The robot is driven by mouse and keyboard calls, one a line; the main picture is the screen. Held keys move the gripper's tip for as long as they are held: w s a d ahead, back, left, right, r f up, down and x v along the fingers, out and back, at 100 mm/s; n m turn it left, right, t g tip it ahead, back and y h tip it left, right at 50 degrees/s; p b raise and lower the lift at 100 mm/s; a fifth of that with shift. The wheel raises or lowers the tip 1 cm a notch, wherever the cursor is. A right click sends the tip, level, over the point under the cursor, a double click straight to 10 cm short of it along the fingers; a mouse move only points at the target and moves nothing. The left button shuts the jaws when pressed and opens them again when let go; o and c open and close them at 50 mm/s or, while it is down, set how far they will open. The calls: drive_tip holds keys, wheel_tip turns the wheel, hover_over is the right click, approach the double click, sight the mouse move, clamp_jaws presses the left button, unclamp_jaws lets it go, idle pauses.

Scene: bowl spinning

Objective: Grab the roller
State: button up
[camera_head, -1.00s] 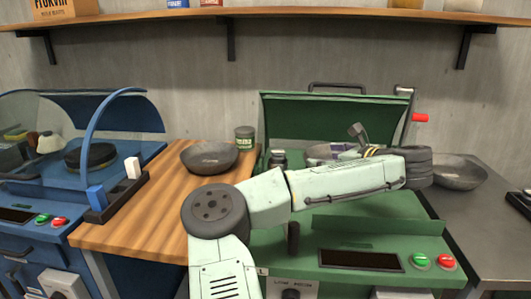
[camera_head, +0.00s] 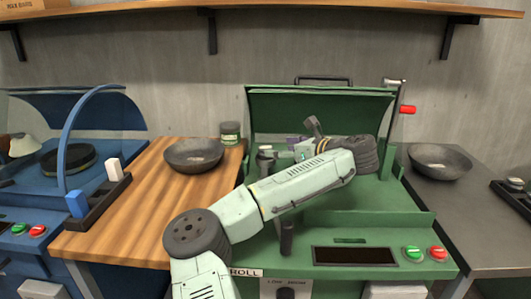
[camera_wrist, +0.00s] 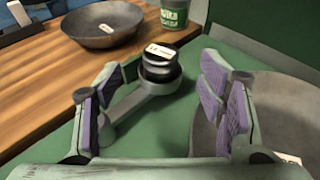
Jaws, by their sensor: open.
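The roller (camera_wrist: 160,66), a short dark and silver cylinder with a white label on top, sits at the end of a grey-green arm on the green machine. It also shows in the head view (camera_head: 265,158), left of my gripper. My gripper (camera_wrist: 161,86) is open, with purple-padded fingers to the left and right of the roller in the wrist view. The roller appears between and just beyond the fingertips; I see no contact. In the head view my gripper (camera_head: 300,150) is partly hidden behind my wrist.
A grey bowl (camera_head: 193,155) and a green tin (camera_head: 230,132) stand on the wooden counter at left. A grey bowl (camera_wrist: 278,110) lies close to the right finger. Another bowl (camera_head: 440,161) is on the right counter. The machine's raised green lid (camera_head: 320,112) stands behind.

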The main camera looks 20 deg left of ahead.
sight(266, 147)
drive_tip(key=shift+p+x, duration=0.65)
drive_tip(key=shift+x, duration=2.1)
drive_tip(key=shift+c, duration=0.5)
clamp_jaws()
